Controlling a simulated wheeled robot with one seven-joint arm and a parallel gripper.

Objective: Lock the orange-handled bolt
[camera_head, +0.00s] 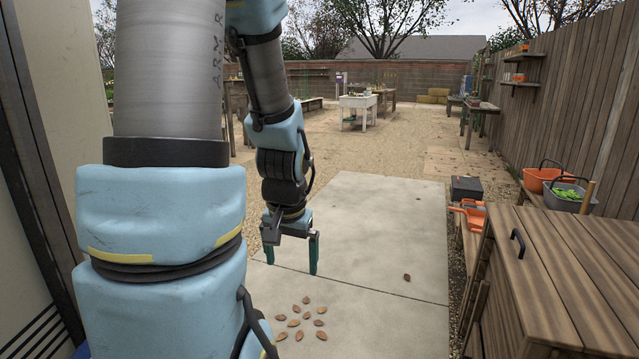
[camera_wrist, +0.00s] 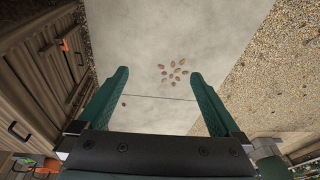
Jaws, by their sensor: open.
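A small orange piece (camera_wrist: 63,45), which looks like the bolt's handle, shows on the front of a wooden cabinet (camera_wrist: 35,75) at the left of the wrist view. It is too small to tell whether the bolt is slid home. The bolt cannot be made out in the head view, where the cabinet (camera_head: 575,255) stands at the lower right. My gripper (camera_head: 291,262) hangs pointing down over the concrete path, well left of the cabinet. In the wrist view my gripper (camera_wrist: 158,76) has its two green fingers wide apart with nothing between them.
Several brown leaves (camera_head: 303,318) lie on the concrete path (camera_head: 385,225), which is otherwise mostly clear. Orange items (camera_head: 470,213), a dark box (camera_head: 466,188), an orange tub (camera_head: 541,179) and a grey tub (camera_head: 566,197) stand beyond the cabinet, along the wooden fence (camera_head: 590,110).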

